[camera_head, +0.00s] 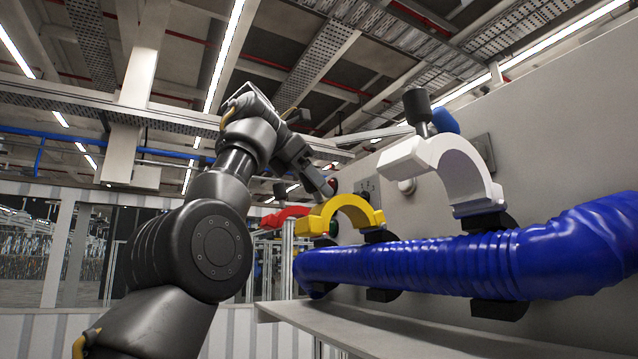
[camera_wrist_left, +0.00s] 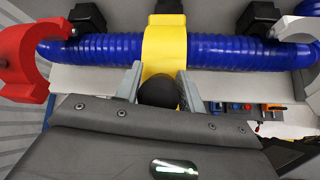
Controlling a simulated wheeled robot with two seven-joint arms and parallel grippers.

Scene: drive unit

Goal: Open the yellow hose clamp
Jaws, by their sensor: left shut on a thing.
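The yellow hose clamp (camera_head: 345,210) is an arch that stands raised above the blue hose (camera_head: 410,262), with its inner curve showing, in the head view. In the left wrist view the yellow clamp (camera_wrist_left: 165,48) crosses in front of the hose (camera_wrist_left: 105,48). My left gripper (camera_head: 325,185) is at the clamp's near end; its fingertips are hard to make out in the head view. In the left wrist view my left gripper's fingers (camera_wrist_left: 160,82) lie on both sides of a black round knob (camera_wrist_left: 158,92) below the clamp and are shut on it. My right gripper is not in view.
A white clamp (camera_head: 450,165) stands open over the hose to the right, with a black knob (camera_head: 417,105) on top. A red clamp (camera_head: 285,215) lies beyond the yellow one. A grey ledge (camera_head: 370,325) runs below the hose, along a pale wall panel (camera_head: 560,130).

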